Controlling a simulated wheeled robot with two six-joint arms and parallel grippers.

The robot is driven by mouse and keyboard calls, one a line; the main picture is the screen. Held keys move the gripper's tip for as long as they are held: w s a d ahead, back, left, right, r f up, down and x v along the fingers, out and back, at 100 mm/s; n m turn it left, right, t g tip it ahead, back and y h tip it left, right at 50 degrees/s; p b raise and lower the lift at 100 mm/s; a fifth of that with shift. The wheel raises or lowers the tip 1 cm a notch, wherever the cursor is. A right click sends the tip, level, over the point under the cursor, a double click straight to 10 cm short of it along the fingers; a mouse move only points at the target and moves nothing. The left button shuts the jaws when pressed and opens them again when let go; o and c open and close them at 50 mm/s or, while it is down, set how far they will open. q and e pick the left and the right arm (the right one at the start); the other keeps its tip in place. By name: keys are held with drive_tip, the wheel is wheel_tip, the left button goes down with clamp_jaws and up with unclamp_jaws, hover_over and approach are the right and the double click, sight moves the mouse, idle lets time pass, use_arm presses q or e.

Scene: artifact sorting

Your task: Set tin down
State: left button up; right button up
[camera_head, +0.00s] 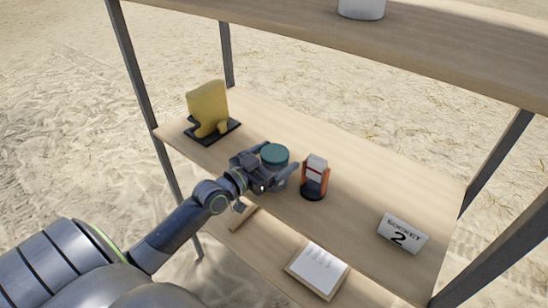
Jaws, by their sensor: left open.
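A round tin (274,154) with a teal top is on the wooden shelf, near its middle in the head view. My left gripper (280,168) is at the tin, with its fingers open around the tin's near side. The gripper hides the lower part of the tin, so I cannot tell whether the fingers touch it. My right gripper is not in view.
A yellow boot-shaped piece (208,108) stands on a black base at the left. A small orange-and-white artifact (315,177) on a dark round base stands close right of the tin. A "SOCKET 2" card (402,234) is at the right. A framed sheet (317,270) is lower down. An upper shelf (400,58) overhangs.

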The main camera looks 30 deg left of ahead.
use_arm(q)
drive_tip(key=shift+s+r, duration=0.1)
drive_tip(key=shift+r, duration=0.05)
drive_tip(key=p+v, duration=0.1)
drive_tip(key=v, duration=1)
drive_tip(key=shift+s+p, duration=0.3)
drive_tip(key=shift+s, duration=0.1)
